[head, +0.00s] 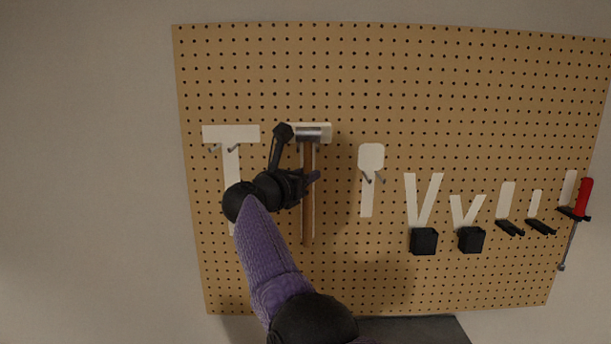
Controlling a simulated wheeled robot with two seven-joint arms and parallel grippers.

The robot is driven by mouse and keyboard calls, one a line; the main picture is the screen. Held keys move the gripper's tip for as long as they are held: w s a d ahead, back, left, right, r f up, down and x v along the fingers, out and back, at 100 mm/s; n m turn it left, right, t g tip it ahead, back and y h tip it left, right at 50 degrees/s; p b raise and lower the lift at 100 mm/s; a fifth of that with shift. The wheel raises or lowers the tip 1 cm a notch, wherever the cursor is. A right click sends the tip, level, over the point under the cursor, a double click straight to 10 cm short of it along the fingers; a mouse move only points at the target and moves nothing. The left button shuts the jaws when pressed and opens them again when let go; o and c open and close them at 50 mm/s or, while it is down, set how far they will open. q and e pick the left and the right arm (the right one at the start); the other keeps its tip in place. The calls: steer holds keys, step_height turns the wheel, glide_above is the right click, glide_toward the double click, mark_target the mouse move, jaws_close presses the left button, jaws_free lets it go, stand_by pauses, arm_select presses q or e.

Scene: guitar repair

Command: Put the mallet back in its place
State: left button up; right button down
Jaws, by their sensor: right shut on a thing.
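The mallet (308,220) has a short grey cylindrical head and a long brown wooden handle. It is upright, head up, in front of the second white T-shaped outline (327,131) on the pegboard. My right gripper (312,180) comes from the lower left and is shut on the handle at mid-height. Its dark fingers hide part of the handle. My left gripper is not in view.
A larger empty T outline (231,134) with hooks is at left, partly behind my arm. A rounded empty outline (371,157) is to the right. Dark holders (424,241) and a red-handled screwdriver (584,199) are further right.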

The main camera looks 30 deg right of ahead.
steer(key=shift+f, duration=0.15)
steer(key=shift+c, duration=2.2)
jaws_free()
steer(key=shift+a, duration=0.1)
steer(key=b+v, duration=0.5)
steer(key=v, duration=0.4)
steer(key=shift+s+a, duration=0.2)
steer(key=shift+a, duration=0.15)
